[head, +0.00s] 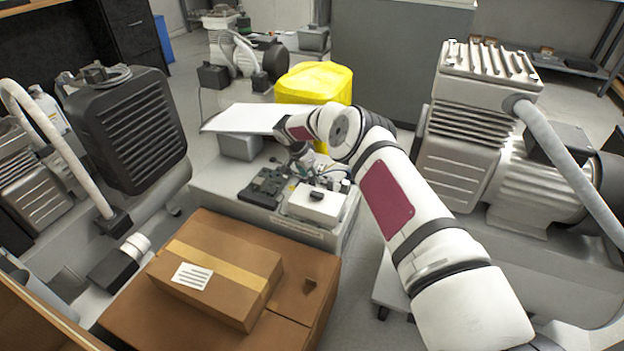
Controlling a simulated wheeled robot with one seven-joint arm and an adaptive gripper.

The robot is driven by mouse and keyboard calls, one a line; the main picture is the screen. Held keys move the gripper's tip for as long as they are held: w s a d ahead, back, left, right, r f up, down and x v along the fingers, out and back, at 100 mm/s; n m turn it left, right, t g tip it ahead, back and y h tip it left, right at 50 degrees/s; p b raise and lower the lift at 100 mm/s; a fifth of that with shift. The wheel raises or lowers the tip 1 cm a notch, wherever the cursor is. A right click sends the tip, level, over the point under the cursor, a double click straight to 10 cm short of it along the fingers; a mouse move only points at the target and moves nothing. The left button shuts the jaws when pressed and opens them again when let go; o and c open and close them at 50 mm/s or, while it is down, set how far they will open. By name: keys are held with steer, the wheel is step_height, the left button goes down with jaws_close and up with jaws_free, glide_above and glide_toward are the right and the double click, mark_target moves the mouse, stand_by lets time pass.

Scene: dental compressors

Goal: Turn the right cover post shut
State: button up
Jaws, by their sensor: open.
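A low grey unit (234,188) stands in the middle of the head view. On its top are a black part (262,188) at the left and a white box (316,206) with a small dark piece on it at the right. Small fittings and thin lines crowd the area behind the white box. I cannot make out which of them is the right cover post, or how it is turned. My gripper (308,170) points down over these fittings, just behind the white box. It is open, and its fingertips are small and partly lost among the parts. Contact cannot be told.
A white flat panel (238,119) lies behind the unit, next to a yellow cover (314,84). Cardboard boxes (218,283) stand in front. Large compressors stand left (128,130) and right (462,130), the right one close beside my arm.

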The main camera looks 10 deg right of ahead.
steer(key=shift+w+d+f, duration=0.1)
steer(key=shift+d+f, duration=0.15)
steer(key=shift+f, duration=0.45)
jaws_close()
